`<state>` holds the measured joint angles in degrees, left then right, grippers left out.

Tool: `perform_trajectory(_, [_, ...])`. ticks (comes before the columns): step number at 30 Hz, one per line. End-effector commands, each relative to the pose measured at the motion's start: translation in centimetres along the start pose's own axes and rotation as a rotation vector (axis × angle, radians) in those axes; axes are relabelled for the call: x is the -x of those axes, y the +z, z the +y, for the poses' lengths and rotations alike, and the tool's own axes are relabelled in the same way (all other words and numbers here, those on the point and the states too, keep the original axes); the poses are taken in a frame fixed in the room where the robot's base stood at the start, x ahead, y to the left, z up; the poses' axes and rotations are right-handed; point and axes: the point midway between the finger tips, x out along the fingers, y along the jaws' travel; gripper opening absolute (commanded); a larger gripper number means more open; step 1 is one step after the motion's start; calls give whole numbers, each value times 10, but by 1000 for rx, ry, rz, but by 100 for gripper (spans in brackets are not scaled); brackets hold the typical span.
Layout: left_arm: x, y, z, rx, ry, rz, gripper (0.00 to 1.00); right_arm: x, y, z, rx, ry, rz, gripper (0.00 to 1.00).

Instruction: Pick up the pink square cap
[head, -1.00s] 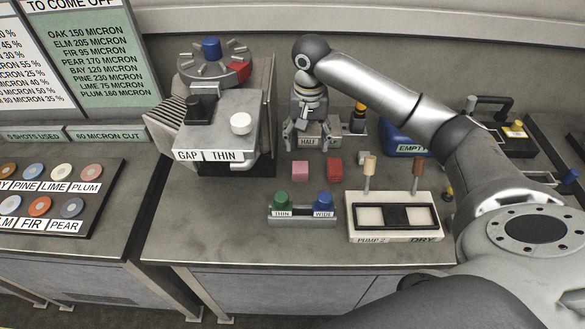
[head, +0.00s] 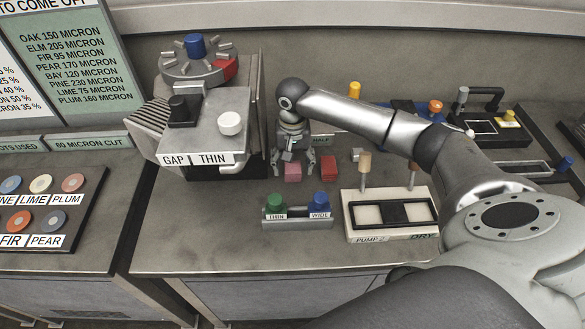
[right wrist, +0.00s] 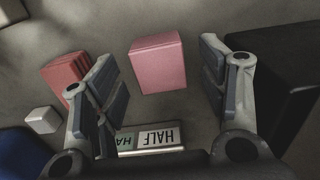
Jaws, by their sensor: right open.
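The pink square cap (head: 293,173) sits on the bench top in the head view, just in front of my right gripper (head: 293,164). In the right wrist view the pink cap (right wrist: 158,64) shows as a pink block beyond the open fingers, roughly centred between them. The fingers do not touch the cap in that view. My left gripper is not in view.
A red block (head: 328,166) stands just right of the cap, with a small grey cube (head: 356,154) beyond. The green and blue knobs' THIN/WIDE stand (head: 297,222) is in front. The GAP machine (head: 210,125) is to the left.

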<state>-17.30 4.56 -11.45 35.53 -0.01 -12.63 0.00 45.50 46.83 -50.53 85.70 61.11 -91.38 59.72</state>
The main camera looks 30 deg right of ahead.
Motion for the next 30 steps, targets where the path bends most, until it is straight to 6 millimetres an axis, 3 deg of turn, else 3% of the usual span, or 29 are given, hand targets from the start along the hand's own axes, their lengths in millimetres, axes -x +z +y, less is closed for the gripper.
perform_trajectory(6, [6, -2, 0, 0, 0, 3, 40, -24, 1, 0, 1, -1, -1, 66])
perform_trajectory(13, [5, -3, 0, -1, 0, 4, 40, -26, 1, 0, 2, -1, 0, 66])
perform_trajectory(22, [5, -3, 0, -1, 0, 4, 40, -26, 0, 0, 1, -1, 1, 29])
perform_trajectory(30, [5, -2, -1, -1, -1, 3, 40, -25, 0, 0, 1, -1, 1, 28])
